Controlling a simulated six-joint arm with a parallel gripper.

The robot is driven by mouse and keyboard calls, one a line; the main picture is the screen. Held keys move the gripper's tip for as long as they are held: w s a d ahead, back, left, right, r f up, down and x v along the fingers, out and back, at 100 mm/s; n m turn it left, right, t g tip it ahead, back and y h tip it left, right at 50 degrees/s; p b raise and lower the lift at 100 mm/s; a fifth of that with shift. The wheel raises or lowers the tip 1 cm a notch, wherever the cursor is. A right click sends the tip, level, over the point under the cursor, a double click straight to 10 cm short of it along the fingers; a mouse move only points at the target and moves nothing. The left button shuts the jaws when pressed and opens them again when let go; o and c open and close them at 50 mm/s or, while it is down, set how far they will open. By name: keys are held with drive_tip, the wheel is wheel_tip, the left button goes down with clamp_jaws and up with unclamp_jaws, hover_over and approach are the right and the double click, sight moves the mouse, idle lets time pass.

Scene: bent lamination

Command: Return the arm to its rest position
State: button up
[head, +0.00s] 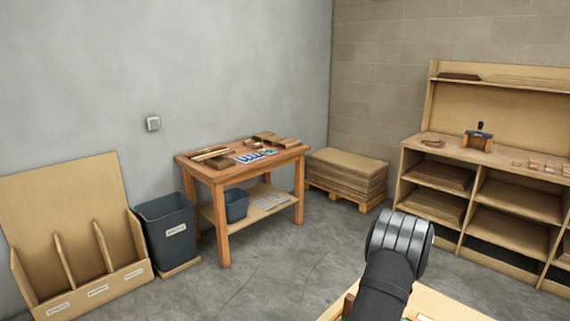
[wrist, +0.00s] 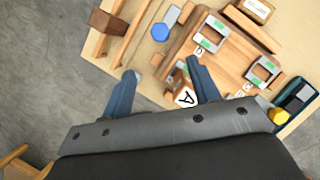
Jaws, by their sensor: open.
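My gripper (wrist: 160,90) shows in the wrist view with its two blue fingers spread apart. It is open, and nothing is held between the fingers. It hangs above a light wooden worktop (wrist: 147,62). A wooden fixture (wrist: 232,55) with grey and green clamp parts lies beyond the fingers. A small block marked with the letter A (wrist: 186,96) sits close to the right finger; I cannot tell whether they touch. In the head view, only my dark arm link shows at the bottom, over a corner of the worktop (head: 440,303); the gripper is out of sight there.
A blue hexagonal piece (wrist: 159,32) and a brown block (wrist: 108,22) lie on the worktop's left part. A yellow-capped item (wrist: 278,115) is at the right edge. A side table (head: 230,172), a bin (head: 166,225) and shelves (head: 510,210) stand farther off, with open floor between.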

drive_tip(key=x, duration=1.5)
drive_tip(key=shift+f, duration=0.2)
drive_tip(key=shift+f+n, duration=0.1)
drive_tip(key=shift+n, duration=0.4)
drive_tip(key=n+y, duration=0.1)
drive_tip(key=n, duration=0.2)
drive_tip(key=shift+d+y, duration=0.1)
drive_tip(key=shift+y, duration=0.3)
drive_tip(key=m, duration=0.1)
drive_tip(key=m+h, duration=0.1)
drive_tip(key=m, duration=0.1)
drive_tip(key=shift+a+m+h, duration=0.2)
drive_tip(key=shift+m+h, duration=0.1)
drive_tip(key=shift+s+r, duration=0.1)
drive_tip(key=shift+r, duration=0.35)
drive_tip(key=shift+v, duration=1.3)
drive_tip(key=shift+o, duration=0.4)
